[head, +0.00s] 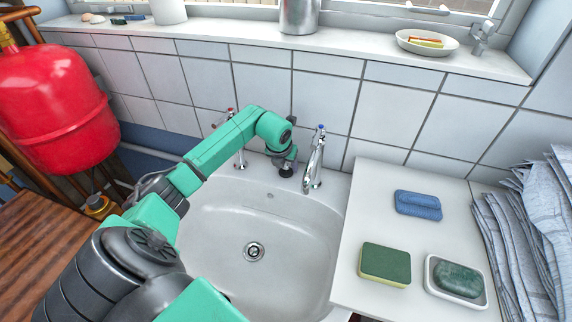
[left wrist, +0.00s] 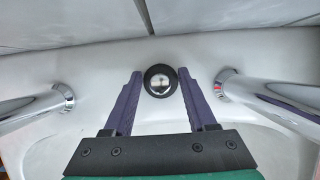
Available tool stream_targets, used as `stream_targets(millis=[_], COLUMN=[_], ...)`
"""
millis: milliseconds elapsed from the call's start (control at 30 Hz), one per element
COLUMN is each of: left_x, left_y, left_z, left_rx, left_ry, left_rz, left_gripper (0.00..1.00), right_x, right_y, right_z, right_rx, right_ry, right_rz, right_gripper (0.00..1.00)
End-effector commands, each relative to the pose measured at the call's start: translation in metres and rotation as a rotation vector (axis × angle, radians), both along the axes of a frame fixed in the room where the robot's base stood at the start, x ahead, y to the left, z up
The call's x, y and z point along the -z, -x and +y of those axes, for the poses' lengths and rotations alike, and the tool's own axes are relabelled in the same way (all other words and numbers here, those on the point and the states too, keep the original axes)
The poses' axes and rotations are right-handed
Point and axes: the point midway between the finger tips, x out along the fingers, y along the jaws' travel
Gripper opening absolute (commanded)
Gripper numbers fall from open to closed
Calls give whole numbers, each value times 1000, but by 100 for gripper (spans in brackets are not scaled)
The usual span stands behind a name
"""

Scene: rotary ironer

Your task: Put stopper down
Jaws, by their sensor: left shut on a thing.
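The stopper (left wrist: 160,81), a round black piece with a shiny metal centre, sits between the fingertips of my left gripper (left wrist: 159,76) in the left wrist view. In the head view my left gripper (head: 285,163) is at the back ledge of the white sink (head: 225,262), between the two taps, pointing down. The dark stopper (head: 286,172) shows under it, at the ledge; I cannot tell whether it touches the surface. The gripper is shut on the stopper. My right gripper is not in view.
A blue-topped tap (head: 314,165) stands close right of my gripper, a red-topped tap (head: 238,150) to its left. The sink's drain (head: 254,251) is uncovered.

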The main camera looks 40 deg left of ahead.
Motion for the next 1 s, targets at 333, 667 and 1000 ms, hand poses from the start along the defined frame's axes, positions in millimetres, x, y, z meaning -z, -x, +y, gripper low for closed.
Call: stream_targets(millis=[333, 667, 1000], left_x=[2, -15, -95], left_y=[0, 5, 36], left_z=[0, -1, -12], left_rx=[1, 2, 1], left_ry=[0, -2, -3], left_rz=[1, -3, -3], left_gripper=[87, 87, 87], right_x=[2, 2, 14], right_y=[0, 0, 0], right_z=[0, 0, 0], right_rx=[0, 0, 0], right_ry=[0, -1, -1], right_rz=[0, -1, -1], right_gripper=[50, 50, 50])
